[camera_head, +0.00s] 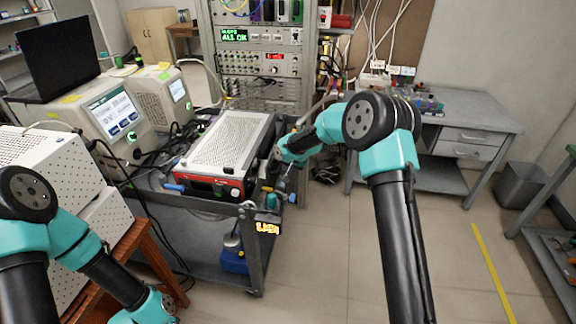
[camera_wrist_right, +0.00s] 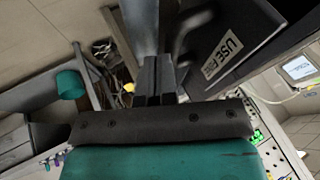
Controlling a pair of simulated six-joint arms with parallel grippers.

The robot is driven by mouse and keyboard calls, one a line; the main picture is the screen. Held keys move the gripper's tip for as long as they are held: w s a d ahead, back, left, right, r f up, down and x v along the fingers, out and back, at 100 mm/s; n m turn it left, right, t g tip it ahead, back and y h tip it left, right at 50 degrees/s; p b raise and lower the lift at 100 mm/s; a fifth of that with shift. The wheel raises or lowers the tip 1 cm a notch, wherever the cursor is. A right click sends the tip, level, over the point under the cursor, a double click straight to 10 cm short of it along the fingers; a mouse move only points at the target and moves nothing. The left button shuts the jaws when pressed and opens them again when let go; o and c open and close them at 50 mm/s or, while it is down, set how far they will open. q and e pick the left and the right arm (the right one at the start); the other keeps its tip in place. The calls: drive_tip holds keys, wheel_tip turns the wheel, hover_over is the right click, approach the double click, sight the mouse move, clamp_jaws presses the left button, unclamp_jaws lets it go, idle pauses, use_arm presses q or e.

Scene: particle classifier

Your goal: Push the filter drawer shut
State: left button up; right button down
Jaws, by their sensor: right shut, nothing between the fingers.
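A device with a silver perforated top and a red-edged front (camera_head: 225,150) sits on the cart in the head view. My right gripper (camera_head: 277,188) is low at the device's right side, small and partly lost among dark parts. In the right wrist view its two dark fingers (camera_wrist_right: 155,78) are together and hold nothing. Just right of the fingers is a dark panel with a white label (camera_wrist_right: 222,55), partly out of frame. I cannot tell for sure whether this is the filter drawer, how far it is open, or whether the fingers touch it. My left gripper's fingers are not visible.
The grey cart (camera_head: 250,245) has a blue item (camera_head: 233,260) on its lower shelf. Beige instruments (camera_head: 118,110) stand left with cables between. A tall rack (camera_head: 265,50) is behind. A grey workbench (camera_head: 465,120) stands at right. The floor between cart and workbench is mostly clear.

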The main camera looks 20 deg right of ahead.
sight(271, 164)
drive_tip(key=w+a, duration=0.1)
drive_tip(key=a, duration=0.2)
drive_tip(key=w+a, duration=0.1)
drive_tip(key=a, duration=0.1)
drive_tip(key=shift+w, duration=0.3)
drive_tip(key=shift+r, duration=0.1)
drive_tip(key=d, duration=0.1)
drive_tip(key=s+d, duration=0.1)
drive_tip(key=s+d+r, duration=0.1)
drive_tip(key=d, duration=0.1)
drive_tip(key=v, duration=0.9)
drive_tip(key=shift+s+r, duration=0.2)
drive_tip(key=shift+r, duration=0.05)
